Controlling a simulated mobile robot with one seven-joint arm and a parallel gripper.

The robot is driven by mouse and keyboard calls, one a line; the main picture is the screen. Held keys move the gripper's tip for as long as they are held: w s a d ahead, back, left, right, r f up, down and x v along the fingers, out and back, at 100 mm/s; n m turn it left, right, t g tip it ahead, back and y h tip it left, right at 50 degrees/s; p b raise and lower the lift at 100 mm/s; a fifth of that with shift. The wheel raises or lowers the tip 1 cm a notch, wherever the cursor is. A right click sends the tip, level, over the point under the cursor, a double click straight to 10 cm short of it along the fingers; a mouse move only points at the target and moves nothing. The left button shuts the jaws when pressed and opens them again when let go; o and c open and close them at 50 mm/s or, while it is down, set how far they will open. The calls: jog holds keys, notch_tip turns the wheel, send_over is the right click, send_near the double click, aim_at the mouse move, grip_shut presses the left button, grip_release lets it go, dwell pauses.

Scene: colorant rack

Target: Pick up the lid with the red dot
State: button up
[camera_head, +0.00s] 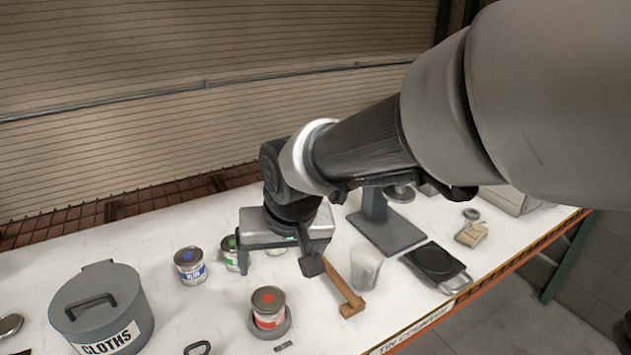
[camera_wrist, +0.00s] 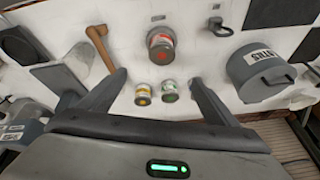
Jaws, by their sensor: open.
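The lid with the red dot (camera_head: 268,297) sits on top of the red-labelled tin (camera_head: 269,316), which stands upright in a grey round holder (camera_head: 286,328) near the front of the table. In the wrist view the red-marked tin (camera_wrist: 161,44) is at the upper middle, beyond my fingertips. My gripper (camera_head: 279,264) is open and empty, pointing down above the table behind and slightly right of this tin. In the wrist view its two fingers (camera_wrist: 156,78) are wide apart and do not touch the lid.
A blue tin (camera_head: 190,266) and a green tin (camera_head: 230,252) stand left of my gripper; a yellow tin (camera_wrist: 143,93) shows in the wrist view. A CLOTHS canister (camera_head: 103,308) stands at left.

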jog(key=f, duration=0.1)
send_over(268, 298)
jog(key=s+d, duration=0.2)
jog(key=f, duration=1.1)
jog(key=shift+a+b, duration=0.2)
jog(key=shift+b, duration=0.15)
jog(key=x, duration=0.5)
jog(key=shift+s+a+f, duration=0.1)
jog(key=shift+s+f, duration=0.1)
jog(key=shift+s, duration=0.05)
jog(key=c, duration=1.1)
